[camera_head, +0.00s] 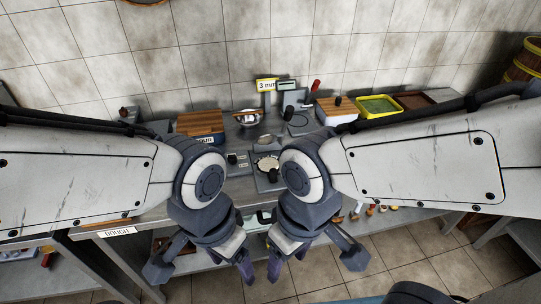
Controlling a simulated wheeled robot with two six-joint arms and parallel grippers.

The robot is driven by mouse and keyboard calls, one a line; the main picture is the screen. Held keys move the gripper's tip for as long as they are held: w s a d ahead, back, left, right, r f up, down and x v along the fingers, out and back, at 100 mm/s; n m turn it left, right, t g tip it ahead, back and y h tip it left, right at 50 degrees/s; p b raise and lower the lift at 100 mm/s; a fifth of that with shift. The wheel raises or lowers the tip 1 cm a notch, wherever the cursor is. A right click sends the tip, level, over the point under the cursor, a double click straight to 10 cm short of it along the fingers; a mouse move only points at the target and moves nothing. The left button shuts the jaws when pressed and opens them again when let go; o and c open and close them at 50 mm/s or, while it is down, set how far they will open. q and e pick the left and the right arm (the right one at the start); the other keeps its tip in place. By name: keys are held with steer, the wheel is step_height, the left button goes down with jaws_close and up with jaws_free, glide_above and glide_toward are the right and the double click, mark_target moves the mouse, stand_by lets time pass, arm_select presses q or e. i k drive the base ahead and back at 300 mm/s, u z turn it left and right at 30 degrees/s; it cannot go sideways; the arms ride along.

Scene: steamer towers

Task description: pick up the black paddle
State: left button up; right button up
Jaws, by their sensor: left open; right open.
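I cannot single out the black paddle with certainty. Small black upright shapes stand on the table: one (288,113) at the back beside a grey plate, and one (273,175) by a round pale disc (267,162) between my arms. My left gripper (203,267) is open and empty, low in front of the table's front edge. My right gripper (315,263) is open and empty beside it, with the two inner fingers close together. My arms hide much of the table's left and right parts.
At the back stand a metal bowl (249,118), a yellow "3 min" sign (266,85), wood-topped boxes (200,122) and a yellow-rimmed green tray (379,106). A red handle (316,85) stands near the wall. A shelf below the table holds small items (370,209).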

mark_target(269, 166)
steer(key=k, duration=0.4)
steer(key=z, duration=0.9)
steer(key=i, duration=0.85)
steer(key=u, duration=0.55)
steer(key=i, duration=0.6)
steer(key=u, duration=0.6)
